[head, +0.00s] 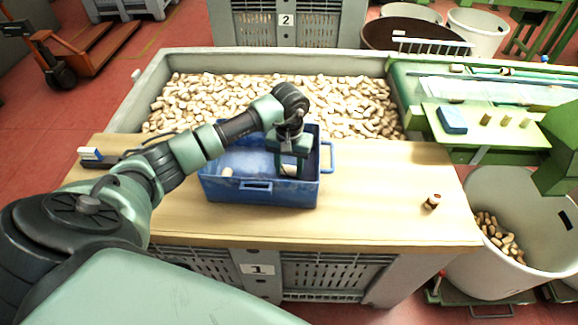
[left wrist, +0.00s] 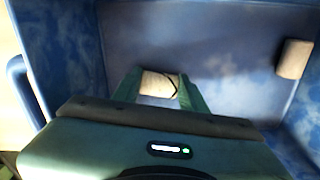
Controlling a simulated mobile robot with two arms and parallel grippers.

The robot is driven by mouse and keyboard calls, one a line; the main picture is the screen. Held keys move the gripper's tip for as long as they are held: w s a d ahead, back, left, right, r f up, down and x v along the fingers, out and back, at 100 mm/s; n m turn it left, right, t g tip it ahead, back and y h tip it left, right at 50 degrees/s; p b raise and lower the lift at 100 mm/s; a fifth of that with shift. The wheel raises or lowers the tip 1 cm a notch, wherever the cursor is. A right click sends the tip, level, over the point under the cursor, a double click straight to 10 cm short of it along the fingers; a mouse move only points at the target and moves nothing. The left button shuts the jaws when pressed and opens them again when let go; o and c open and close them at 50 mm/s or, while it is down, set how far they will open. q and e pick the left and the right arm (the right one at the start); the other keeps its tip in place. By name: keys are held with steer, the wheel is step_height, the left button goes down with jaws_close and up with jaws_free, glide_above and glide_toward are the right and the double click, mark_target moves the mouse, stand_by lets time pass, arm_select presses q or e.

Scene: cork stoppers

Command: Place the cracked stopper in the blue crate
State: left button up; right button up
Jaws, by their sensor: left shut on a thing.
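The blue crate (head: 262,192) stands on the wooden bench, and its inside fills most of the left wrist view (left wrist: 200,35). My left gripper (head: 289,164) reaches down into its right part. It is shut on a pale cork stopper (left wrist: 160,84) with a dark curved line across it, like a crack. The stopper, also in the head view (head: 290,171), is low inside the crate; I cannot tell whether it touches the floor. A second stopper (head: 227,172) lies at the crate's left, seen at the right in the wrist view (left wrist: 294,59). My right gripper is not in view.
A stopper with dark ends (head: 432,202) lies on the right of the wooden bench (head: 375,210). A large bin of corks (head: 345,100) is behind. Several corks and a blue block (head: 451,120) are on the green machine at right. A white tub (head: 520,215) holds corks.

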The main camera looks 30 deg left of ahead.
mark_target(289, 170)
arm_select(q)
steer(key=shift+f, duration=0.15)
steer(key=o, duration=1.3)
steer(key=shift+r, duration=0.6)
steer(key=shift+r+b, duration=1.3)
steer(key=shift+r, duration=4.3)
